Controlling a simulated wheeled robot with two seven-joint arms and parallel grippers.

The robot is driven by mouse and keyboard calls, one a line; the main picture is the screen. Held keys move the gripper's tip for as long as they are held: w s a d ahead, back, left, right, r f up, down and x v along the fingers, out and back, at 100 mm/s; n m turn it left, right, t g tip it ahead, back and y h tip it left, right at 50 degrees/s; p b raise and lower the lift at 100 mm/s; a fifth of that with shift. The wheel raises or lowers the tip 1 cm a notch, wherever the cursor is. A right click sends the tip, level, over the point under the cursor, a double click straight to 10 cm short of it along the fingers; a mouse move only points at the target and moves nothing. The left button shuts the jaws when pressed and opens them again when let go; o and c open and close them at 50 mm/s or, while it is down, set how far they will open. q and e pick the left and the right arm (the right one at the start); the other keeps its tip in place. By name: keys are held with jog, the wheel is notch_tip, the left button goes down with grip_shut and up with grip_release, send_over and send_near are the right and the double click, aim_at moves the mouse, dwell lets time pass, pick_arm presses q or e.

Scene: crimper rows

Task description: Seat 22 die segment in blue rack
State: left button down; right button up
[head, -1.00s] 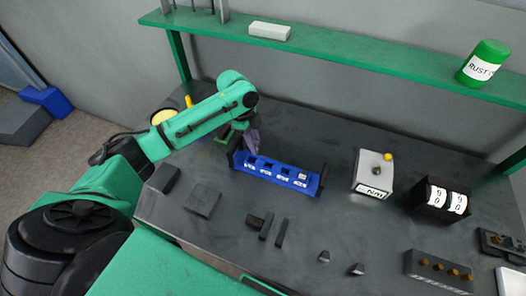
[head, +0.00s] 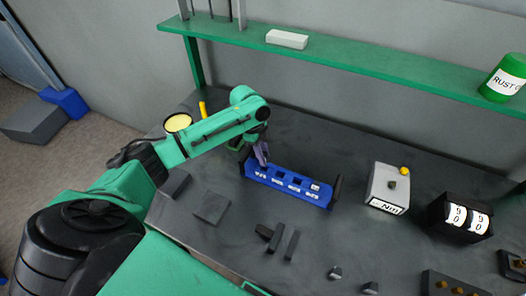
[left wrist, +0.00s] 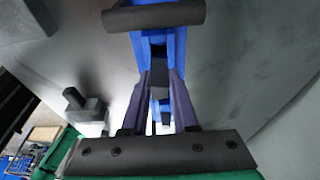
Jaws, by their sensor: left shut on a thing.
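The blue rack (head: 284,192) stands on the dark bench, with a row of white labels, dark square slots and dark upright end pieces. It also shows in the left wrist view (left wrist: 176,47). My left gripper (head: 262,161) has its purple fingers pointing down at the rack's left end, by the leftmost slot. In the left wrist view the fingers (left wrist: 163,88) are shut on a small dark piece (left wrist: 159,84), seemingly the die segment, above the rack. The fingers largely hide it, and its number cannot be read. I cannot tell whether it is in a slot. My right gripper is out of view.
A grey box (head: 387,187) with a yellow knob and a dark box with number dials (head: 449,222) stand to the right. Dark bars (head: 277,238), a flat square block (head: 211,208) and small grey pieces (head: 335,272) lie in front. A green shelf (head: 360,65) runs behind.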

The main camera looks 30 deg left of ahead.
pick_arm(q)
jog(key=shift+b+x, duration=0.3)
jog(key=shift+x, duration=0.5)
jog(key=shift+a+f, duration=0.1)
jog(key=shift+a, duration=0.2)
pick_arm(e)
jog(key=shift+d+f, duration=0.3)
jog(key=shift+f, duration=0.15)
pick_arm(q)
jog(key=shift+d, duration=0.1)
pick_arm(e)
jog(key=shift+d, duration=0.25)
pick_arm(q)
jog(key=shift+p, duration=0.4)
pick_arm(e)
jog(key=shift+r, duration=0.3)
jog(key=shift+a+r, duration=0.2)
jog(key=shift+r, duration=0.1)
